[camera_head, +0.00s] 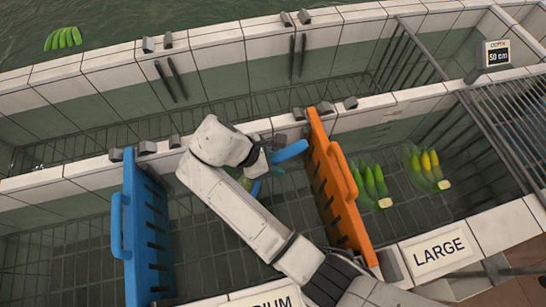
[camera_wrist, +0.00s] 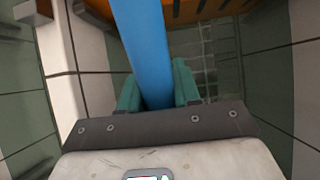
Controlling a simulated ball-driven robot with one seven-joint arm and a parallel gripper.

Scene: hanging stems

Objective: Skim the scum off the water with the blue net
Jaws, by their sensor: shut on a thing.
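My gripper (camera_head: 272,172) is over the middle channel, between a blue slotted gate and an orange slotted gate, partly hidden by my own arm. In the wrist view its teal fingers (camera_wrist: 157,88) are shut on a smooth blue bar (camera_wrist: 146,45), which runs up out of the picture. The blue bar also shows in the head view (camera_head: 291,150), reaching toward the orange gate. No net mesh can be made out on it. The water in the channels (camera_head: 70,250) looks dark over a grid floor. I cannot make out scum on it.
The blue gate (camera_head: 148,240) stands left of my arm and the orange gate (camera_head: 335,185) right. Green bunches (camera_head: 370,184) and a yellow-green bunch (camera_head: 427,165) lie beyond the orange gate. More green fruit (camera_head: 63,38) floats at top left. Tiled walls and grey bars (camera_head: 510,125) bound the channels.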

